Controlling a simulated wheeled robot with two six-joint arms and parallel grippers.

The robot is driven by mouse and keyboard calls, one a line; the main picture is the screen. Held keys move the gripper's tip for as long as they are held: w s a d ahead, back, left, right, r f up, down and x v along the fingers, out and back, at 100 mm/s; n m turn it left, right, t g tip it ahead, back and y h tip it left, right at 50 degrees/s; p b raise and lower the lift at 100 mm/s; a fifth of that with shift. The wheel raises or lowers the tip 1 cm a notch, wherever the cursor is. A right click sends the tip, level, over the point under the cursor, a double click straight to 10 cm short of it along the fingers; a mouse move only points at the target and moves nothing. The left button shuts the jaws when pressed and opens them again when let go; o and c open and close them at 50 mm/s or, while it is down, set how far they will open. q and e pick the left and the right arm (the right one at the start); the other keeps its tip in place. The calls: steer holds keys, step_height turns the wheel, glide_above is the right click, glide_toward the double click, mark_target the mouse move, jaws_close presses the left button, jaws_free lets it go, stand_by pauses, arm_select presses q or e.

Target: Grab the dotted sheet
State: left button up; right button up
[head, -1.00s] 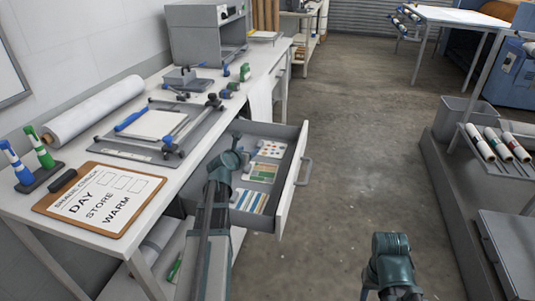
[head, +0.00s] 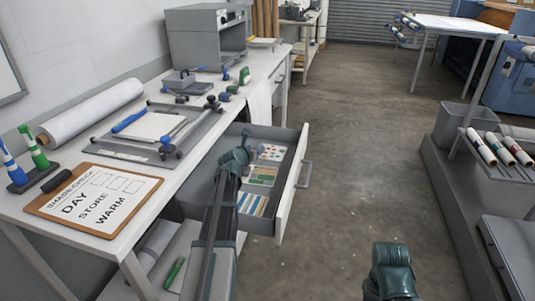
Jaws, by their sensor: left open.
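The dotted sheet (head: 272,152) is white with coloured dots. It lies at the far end of the open drawer (head: 289,196), beyond a green-and-tan sheet (head: 262,175) and a striped sheet (head: 252,203). My left gripper (head: 258,147) is over the drawer, just left of the dotted sheet, and its wrist hides part of the drawer's inside. It is open with nothing seen in it; its fingers are small and hard to make out. My right arm shows at the bottom right, but its gripper does not show.
The drawer front with its handle (head: 305,174) stands out into the aisle. The workbench above carries a clipboard (head: 128,225), a grey press board (head: 125,150), a white roll (head: 95,112) and a grey machine (head: 205,45). A grey platform (head: 440,165) is on the right. The floor between is clear.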

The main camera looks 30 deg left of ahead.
mark_target(260, 146)
arm_select(q)
steer(key=b+x, duration=0.1)
steer(key=x, duration=0.4)
steer(key=shift+b, duration=0.4)
steer(key=shift+d, duration=0.1)
jaws_close()
